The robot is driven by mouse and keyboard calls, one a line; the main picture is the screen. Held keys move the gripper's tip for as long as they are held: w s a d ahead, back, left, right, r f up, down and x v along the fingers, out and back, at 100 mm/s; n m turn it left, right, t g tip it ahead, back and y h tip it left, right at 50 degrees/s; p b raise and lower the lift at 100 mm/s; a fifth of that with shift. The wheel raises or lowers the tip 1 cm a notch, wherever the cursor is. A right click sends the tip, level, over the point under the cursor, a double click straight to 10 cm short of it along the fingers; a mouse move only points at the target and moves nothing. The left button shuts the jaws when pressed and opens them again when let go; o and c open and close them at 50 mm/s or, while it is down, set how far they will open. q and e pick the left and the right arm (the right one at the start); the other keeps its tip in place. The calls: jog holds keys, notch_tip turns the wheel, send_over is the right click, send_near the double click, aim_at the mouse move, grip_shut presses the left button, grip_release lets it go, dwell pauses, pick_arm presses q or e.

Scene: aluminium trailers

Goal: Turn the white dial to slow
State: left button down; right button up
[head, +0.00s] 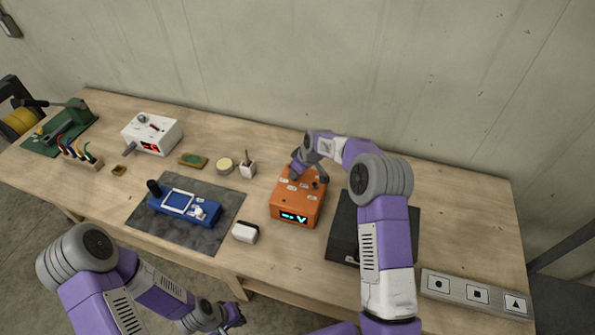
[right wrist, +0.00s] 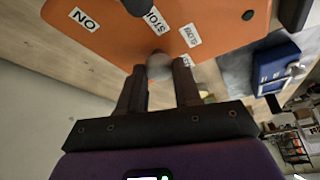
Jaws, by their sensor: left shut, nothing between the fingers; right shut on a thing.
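The orange box (head: 283,209) stands near the middle of the bench, with small white labels on top and a lit display on its front. My right gripper (head: 294,172) reaches over its back left part. In the right wrist view a pale rounded knob, the white dial (right wrist: 160,67), sits between the fingertips of my right gripper (right wrist: 161,66), which is shut on it. White labels on the orange panel (right wrist: 105,38) lie around it; one appears to read STOP, another ON upside down. The dial's pointer is not visible. My left gripper (head: 234,318) is shut and empty, low in front of the bench.
A blue device (head: 170,206) lies on a dark mat (head: 228,198) to the left. A white box (head: 165,136) with a red display stands behind it. A white block (head: 245,232), a pen cup (head: 247,169) and a dark panel (head: 341,225) flank the orange box.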

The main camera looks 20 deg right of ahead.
jog(key=shift+a+m+t+h+b, duration=0.15)
jog(key=shift+m+t+h+b, duration=0.25)
jog(key=shift+m+b, duration=0.75)
jog(key=m+h+b, duration=0.1)
jog(key=m, duration=0.2)
jog(key=shift+a, duration=0.1)
jog(key=shift+a+m+h+b, duration=0.1)
jog(key=shift+m+h+b, duration=0.4)
jog(key=shift+m, duration=0.75)
jog(key=shift+m+h, duration=0.8)
jog(key=shift+m, duration=1.1)
jog(key=o, duration=1)
jog(key=shift+o, duration=0.2)
